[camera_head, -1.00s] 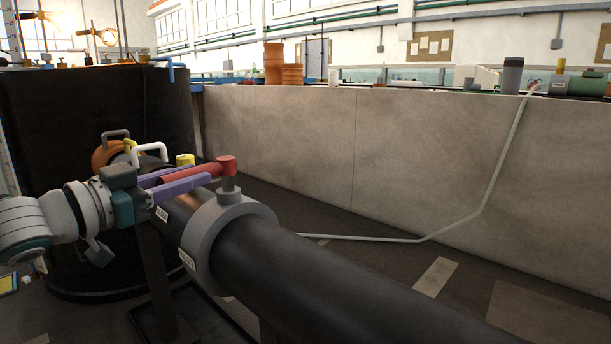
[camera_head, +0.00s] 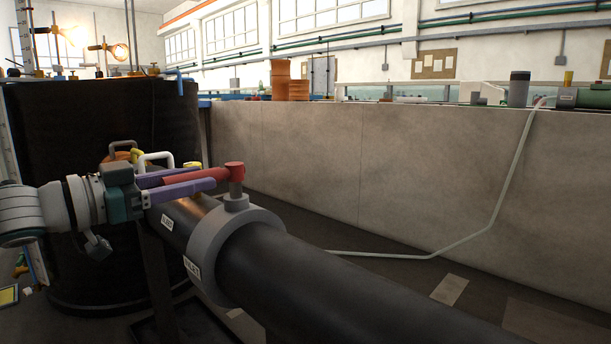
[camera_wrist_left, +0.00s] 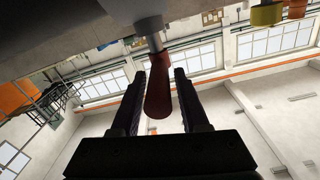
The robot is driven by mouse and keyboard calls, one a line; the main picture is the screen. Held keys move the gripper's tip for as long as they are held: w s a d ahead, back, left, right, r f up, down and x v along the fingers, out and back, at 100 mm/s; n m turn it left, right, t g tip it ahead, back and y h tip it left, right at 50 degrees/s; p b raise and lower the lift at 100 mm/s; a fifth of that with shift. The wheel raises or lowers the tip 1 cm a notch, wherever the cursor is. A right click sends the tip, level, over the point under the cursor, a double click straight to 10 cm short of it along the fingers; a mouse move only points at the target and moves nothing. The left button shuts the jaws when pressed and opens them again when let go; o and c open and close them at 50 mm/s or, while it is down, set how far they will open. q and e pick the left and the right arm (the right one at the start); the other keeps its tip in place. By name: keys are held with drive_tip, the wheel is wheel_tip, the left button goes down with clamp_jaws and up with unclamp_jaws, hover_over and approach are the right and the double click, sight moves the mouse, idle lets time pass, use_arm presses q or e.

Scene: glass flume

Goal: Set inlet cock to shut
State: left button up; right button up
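The inlet cock is a grey collar (camera_head: 236,236) around a dark pipe, with a plate that appears to read INLET. A short stem stands on the collar and carries a red lever (camera_head: 200,175), pointing left in the head view. My left gripper (camera_head: 200,184) has its two purple fingers along either side of the lever. In the left wrist view the red lever (camera_wrist_left: 158,92) lies between the dark fingers, with gaps showing beside it, so the gripper is open around it. My right gripper is not in view.
The dark pipe (camera_head: 330,290) runs towards the lower right. Behind my left gripper are a white handle (camera_head: 155,157), a yellow part and a large black tank (camera_head: 95,120). A long concrete-coloured wall (camera_head: 400,170) stands behind, with a pale hose hanging down it.

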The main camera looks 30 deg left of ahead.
use_arm(q)
drive_tip(key=shift+o, duration=1.1)
drive_tip(key=p+v, duration=0.4)
drive_tip(key=v, duration=0.6)
